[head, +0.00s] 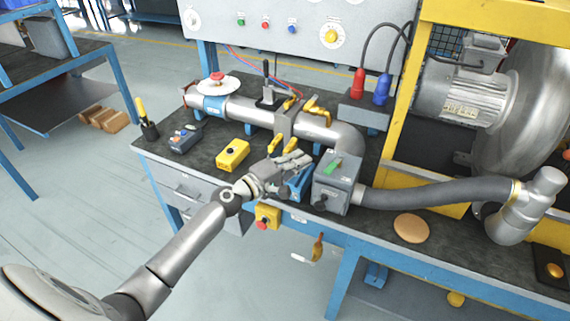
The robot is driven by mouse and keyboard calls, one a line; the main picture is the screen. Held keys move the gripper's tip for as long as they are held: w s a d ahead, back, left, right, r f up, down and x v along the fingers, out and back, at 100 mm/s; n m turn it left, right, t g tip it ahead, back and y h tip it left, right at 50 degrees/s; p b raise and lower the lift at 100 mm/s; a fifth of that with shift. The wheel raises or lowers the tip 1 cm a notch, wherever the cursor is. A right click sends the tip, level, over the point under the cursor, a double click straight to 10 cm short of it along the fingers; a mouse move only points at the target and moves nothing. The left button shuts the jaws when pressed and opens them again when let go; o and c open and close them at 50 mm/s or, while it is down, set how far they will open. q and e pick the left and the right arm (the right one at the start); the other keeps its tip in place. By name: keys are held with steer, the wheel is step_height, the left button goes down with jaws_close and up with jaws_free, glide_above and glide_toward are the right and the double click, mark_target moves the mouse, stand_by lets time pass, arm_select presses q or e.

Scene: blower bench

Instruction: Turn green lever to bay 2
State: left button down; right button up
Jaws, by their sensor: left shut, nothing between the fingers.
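The green lever (333,164) sits on top of a grey box (338,190) near the front edge of the bench. A grey hose joins the box's right side. Bay markings are too small to read, so I cannot tell which bay the lever points to. My left gripper (299,159) is shut and empty, just left of the grey box, its fingers pointing toward the right and back. It looks apart from the lever. My right gripper is not in view.
A metal pipe with a yellow-handled valve (316,111) runs behind my gripper. A blue part (298,184) is close under it. A yellow box (233,154) stands to the left. The hose (435,193) and a round brown disc (411,228) are to the right.

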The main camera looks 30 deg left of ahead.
mark_target(331, 164)
arm_select(q)
steer(key=d, duration=0.1)
steer(key=d+p, duration=0.2)
steer(key=d, duration=0.1)
steer(key=shift+s, duration=0.3)
steer(key=shift+s+d+f, duration=0.1)
steer(key=shift+s+d, duration=0.15)
steer(key=shift+d, duration=0.3)
steer(key=shift+s+d, duration=0.25)
steer(key=shift+d, duration=0.4)
